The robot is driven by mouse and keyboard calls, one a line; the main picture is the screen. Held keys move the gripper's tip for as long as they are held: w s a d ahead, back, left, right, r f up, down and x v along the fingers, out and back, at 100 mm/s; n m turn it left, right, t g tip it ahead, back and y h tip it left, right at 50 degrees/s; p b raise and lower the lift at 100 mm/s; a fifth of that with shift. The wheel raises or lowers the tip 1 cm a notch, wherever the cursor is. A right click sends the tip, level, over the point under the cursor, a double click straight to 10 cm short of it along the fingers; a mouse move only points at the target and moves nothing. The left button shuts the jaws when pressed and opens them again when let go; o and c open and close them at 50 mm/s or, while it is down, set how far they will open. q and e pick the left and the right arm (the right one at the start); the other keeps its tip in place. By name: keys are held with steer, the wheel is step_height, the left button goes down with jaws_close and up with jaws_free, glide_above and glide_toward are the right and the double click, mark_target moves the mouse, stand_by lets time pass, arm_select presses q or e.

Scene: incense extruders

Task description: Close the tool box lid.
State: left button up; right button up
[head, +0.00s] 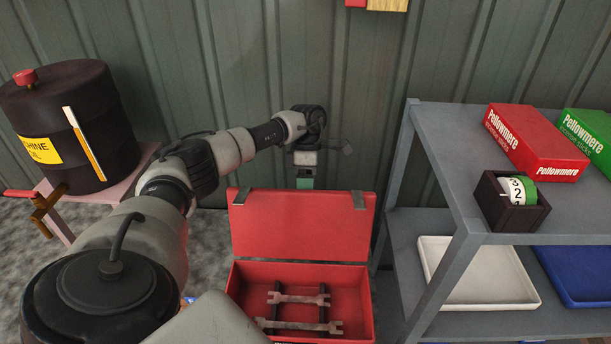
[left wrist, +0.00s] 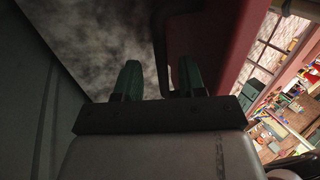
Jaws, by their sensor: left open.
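The red tool box (head: 363,305) stands open at the bottom middle of the head view. Its lid (head: 300,230) stands up at the back, roughly upright, with two grey latches on its top edge. Two wrenches (head: 298,298) lie across dark holders inside the box. My left gripper (head: 305,182) points down behind the lid's top edge, and the lid hides its fingertips there. In the left wrist view its two green fingers (left wrist: 158,82) are apart with nothing clearly between them. A red panel, apparently the lid (left wrist: 215,45), is close by the right finger; contact cannot be told. My right gripper is not in view.
A grey shelf (head: 445,165) stands to the right, with red and green boxes (head: 535,143), a dark holder (head: 530,215) and trays. A dark drum (head: 75,125) on a pink stand is at the left. A corrugated wall (head: 240,80) is close behind.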

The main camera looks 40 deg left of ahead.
arm_select(q)
steer(key=shift+s+d+f, duration=0.25)
steer(key=shift+f, duration=0.25)
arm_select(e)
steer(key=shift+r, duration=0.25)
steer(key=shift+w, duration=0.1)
arm_select(q)
jaws_close()
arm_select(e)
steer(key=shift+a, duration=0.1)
